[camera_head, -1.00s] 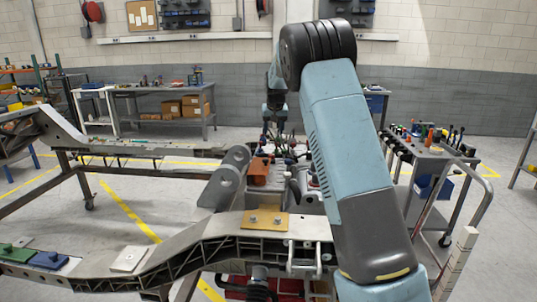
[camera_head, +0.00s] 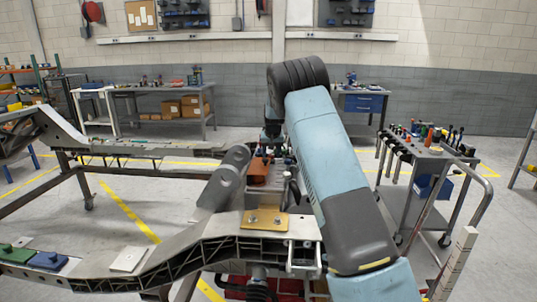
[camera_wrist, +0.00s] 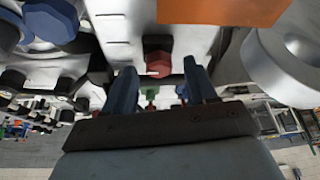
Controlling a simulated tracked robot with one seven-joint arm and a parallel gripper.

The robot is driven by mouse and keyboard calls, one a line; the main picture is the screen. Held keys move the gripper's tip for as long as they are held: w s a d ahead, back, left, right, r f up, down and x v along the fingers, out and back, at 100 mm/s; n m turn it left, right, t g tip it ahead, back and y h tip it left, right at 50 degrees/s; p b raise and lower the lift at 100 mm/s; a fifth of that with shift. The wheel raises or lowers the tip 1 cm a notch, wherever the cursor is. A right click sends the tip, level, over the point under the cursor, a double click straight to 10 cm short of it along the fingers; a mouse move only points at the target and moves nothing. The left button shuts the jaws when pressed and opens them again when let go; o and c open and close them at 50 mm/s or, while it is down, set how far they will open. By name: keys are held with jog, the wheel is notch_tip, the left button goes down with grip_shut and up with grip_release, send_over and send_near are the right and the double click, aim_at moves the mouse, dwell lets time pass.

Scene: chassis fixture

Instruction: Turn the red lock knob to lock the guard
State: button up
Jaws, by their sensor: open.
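The red lock knob (camera_wrist: 158,64) shows in the upper middle of the wrist view, as a small red hexagonal piece on a dark mount against a pale grey surface. My gripper (camera_wrist: 160,72) is open. In the picture its two blue-grey fingers lie left and right of the knob; I cannot tell the remaining distance, and no contact shows. An orange panel (camera_wrist: 225,10), perhaps the guard, is at the top of the wrist view. An orange piece (camera_head: 258,170) also shows on the fixture in the head view. The knob cannot be made out there.
A large grey ring-shaped lug (camera_wrist: 292,45) is right of my fingers, and blue and dark knobs (camera_wrist: 50,18) are at left. The chassis rail (camera_head: 165,245) crosses the foreground. A tool cart (camera_head: 425,160) stands at right.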

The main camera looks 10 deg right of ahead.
jog(key=shift+w+f, duration=0.1)
jog(key=shift+f, duration=0.15)
jog(key=shift+c, duration=0.4)
